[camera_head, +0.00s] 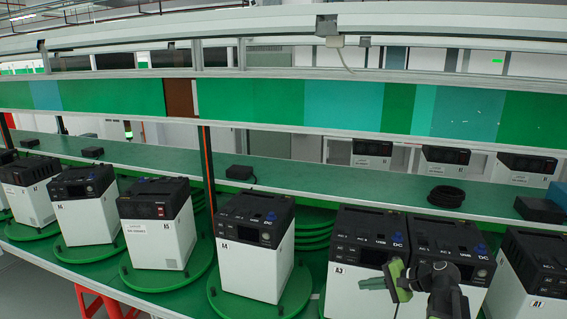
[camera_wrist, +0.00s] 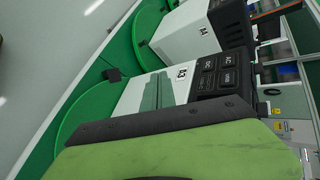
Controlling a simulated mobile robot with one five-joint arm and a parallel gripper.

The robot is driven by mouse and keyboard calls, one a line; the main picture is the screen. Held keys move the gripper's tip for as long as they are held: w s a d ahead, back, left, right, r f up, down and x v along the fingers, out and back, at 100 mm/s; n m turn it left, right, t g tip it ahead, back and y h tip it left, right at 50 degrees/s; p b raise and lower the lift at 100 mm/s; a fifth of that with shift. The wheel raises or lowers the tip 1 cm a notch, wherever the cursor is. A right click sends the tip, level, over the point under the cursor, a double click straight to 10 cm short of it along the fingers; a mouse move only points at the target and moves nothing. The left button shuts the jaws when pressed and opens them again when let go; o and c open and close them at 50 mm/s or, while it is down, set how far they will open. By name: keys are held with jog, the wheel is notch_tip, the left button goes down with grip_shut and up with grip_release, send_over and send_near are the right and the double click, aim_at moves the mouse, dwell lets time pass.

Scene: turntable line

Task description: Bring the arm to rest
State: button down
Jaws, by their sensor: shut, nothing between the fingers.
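My gripper (camera_head: 385,282) shows at the lower right of the head view, with green fingers and a dark wrist behind them. It is shut and empty, in front of the white and black unit marked A3 (camera_head: 344,290). In the wrist view a large green finger (camera_wrist: 185,155) with a black edge fills the bottom. Behind it is the A3 unit (camera_wrist: 135,92), partly hidden by the finger. I cannot tell whether the gripper touches that unit.
The unit marked A4 (camera_head: 248,270) stands on a green turntable (camera_head: 217,300) to the left. More units line the green bench (camera_head: 330,192) on both sides, including A1 (camera_head: 515,285). A coiled black cable (camera_head: 446,196) lies on the bench. A rail (camera_head: 300,40) runs above.

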jog(key=s+a+f+n+g+h+b, duration=0.1)
jog(key=s+a+f+n+g+h, duration=0.35)
jog(key=a, duration=0.65)
jog(key=s+a+f+n+g+h+b, duration=0.1)
jog(key=s+a+f+n+g, duration=0.15)
jog(key=a+f+n, duration=0.6)
jog(key=s+d+h, duration=0.1)
jog(key=s+d+m+h, duration=0.1)
jog(key=d, duration=0.1)
jog(key=s+d+h, duration=0.1)
jog(key=d, duration=0.1)
jog(key=shift+s+r+m, duration=0.1)
jog(key=shift+r+m, duration=0.2)
jog(key=shift+m, duration=0.1)
dwell(0.9)
